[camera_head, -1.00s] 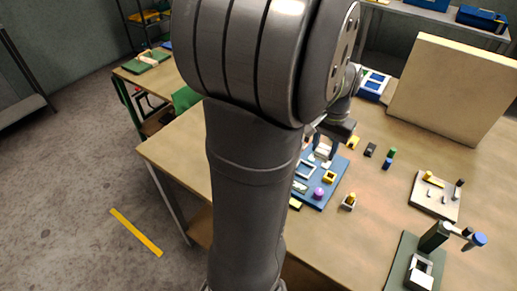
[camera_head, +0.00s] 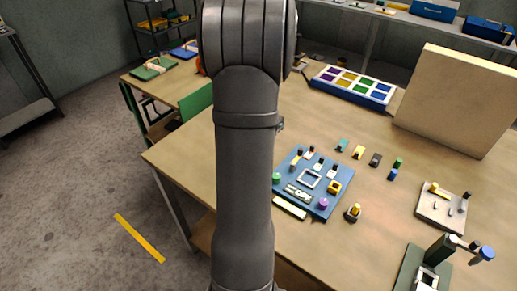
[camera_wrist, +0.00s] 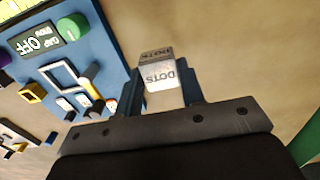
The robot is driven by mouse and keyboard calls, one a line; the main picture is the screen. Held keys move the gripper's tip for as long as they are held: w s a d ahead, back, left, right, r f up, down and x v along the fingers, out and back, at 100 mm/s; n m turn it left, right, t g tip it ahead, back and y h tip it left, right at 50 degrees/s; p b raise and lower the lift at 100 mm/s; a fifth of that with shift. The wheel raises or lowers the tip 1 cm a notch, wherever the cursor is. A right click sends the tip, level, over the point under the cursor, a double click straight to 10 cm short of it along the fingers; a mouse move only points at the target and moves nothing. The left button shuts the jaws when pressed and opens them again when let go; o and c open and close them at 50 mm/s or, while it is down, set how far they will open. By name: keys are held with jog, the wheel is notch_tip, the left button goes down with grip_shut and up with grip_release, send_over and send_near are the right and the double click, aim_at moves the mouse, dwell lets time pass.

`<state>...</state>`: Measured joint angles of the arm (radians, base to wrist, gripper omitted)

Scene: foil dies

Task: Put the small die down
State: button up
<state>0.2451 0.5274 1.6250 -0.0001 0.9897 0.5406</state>
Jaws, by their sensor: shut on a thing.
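The small die is a pale metallic block marked "DOTS" (camera_wrist: 159,76). In the wrist view my gripper (camera_wrist: 162,88) is shut on it, with a dark finger on each side. The die is over bare wood tabletop, beside the edge of the blue board (camera_wrist: 104,48). Its height above the table is hard to tell. In the head view my own arm hides the gripper and the die. The board also shows there (camera_head: 318,194), with a pale square frame, a yellow square piece (camera_head: 335,187) and a purple knob (camera_head: 323,203).
A tray of coloured compartments (camera_head: 352,87) stands behind the board. Several small blocks, such as a dark one (camera_head: 375,160), lie right of the board. A pale upright panel (camera_head: 455,100) stands at the right. A green knob (camera_wrist: 73,27) rises from the board's near edge.

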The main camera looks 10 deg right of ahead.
jog(key=shift+w+a+f, duration=0.75)
jog(key=shift+w+a, duration=0.05)
jog(key=shift+a, duration=0.05)
jog(key=shift+f, duration=1.9)
jog(key=shift+f, duration=0.15)
jog(key=o, duration=1)
jog(key=shift+o, duration=0.2)
notch_tip(320, 180, up, 12)
jog(key=shift+r, duration=0.2)
